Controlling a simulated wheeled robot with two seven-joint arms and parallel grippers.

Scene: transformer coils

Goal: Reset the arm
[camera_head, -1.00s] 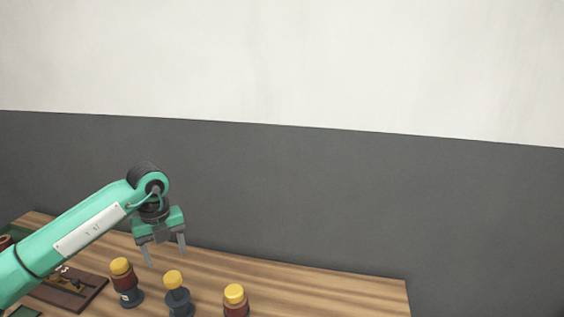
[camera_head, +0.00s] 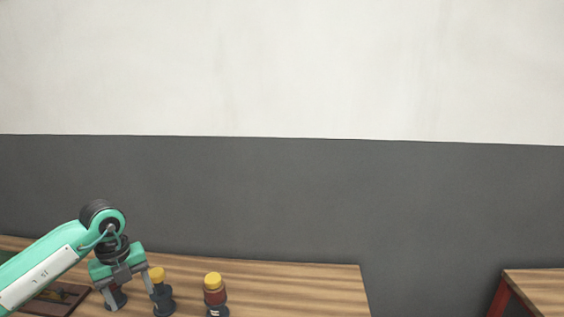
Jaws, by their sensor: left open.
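My left gripper (camera_head: 128,295) is open above the left part of the wooden table (camera_head: 290,285), fingers pointing down. It is in front of one coil (camera_head: 116,299), whose top it hides. A second coil (camera_head: 163,297), dark with a yellow top, stands just right of the fingers; I cannot tell whether they touch. A third coil (camera_head: 214,293), with a yellow top, a red-brown winding and a dark base, stands upright farther right, clear of the gripper. My right gripper is out of view.
A brown tray (camera_head: 58,297) lies at the lower left, partly behind my left arm. The table is bare right of the third coil, up to its right edge. Another wooden table (camera_head: 540,286) with a red leg stands at the far right, across a gap.

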